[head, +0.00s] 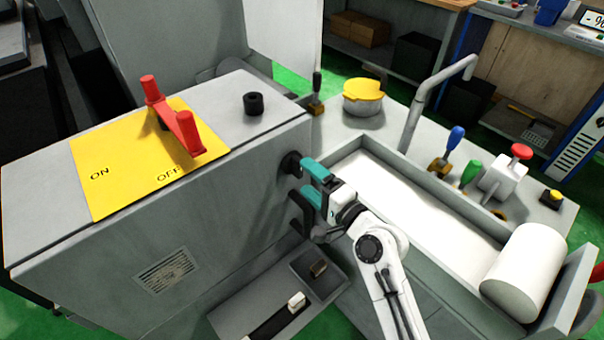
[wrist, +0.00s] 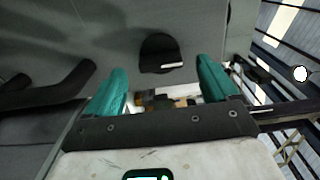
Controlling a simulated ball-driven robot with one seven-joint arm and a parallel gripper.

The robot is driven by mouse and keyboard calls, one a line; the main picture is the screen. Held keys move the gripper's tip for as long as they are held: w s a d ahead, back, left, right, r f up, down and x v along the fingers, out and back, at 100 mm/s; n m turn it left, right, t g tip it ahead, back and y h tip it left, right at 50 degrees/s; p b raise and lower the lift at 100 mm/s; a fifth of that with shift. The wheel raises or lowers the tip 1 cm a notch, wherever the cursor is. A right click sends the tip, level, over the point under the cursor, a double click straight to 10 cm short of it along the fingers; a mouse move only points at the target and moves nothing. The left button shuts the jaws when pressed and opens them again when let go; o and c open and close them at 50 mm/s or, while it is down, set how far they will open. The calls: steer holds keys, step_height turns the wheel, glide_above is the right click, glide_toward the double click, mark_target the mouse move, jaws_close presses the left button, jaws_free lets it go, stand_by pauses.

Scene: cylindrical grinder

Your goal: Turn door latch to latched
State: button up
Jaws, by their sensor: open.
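A small black knob, seemingly the door latch (head: 291,163), sits on the side face of the grey cabinet near its right end. In the wrist view the latch (wrist: 158,47) shows a short white mark lying nearly level on it. My gripper (head: 308,182) has teal fingers and is open beside the latch. In the wrist view my gripper (wrist: 160,68) has the latch between and slightly beyond its spread fingertips, with gaps on both sides. I cannot tell whether a finger touches the knob.
A black bar handle (head: 302,212) stands out just below the latch; it also shows at left in the wrist view (wrist: 48,90). A red lever (head: 172,115) stands on a yellow ON/OFF plate (head: 95,190). A white-bottomed trough (head: 420,205) and coloured levers lie to the right.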

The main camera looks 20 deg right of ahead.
steer(key=v, duration=0.7)
steer(key=shift+b, duration=0.45)
steer(key=shift+a, duration=0.1)
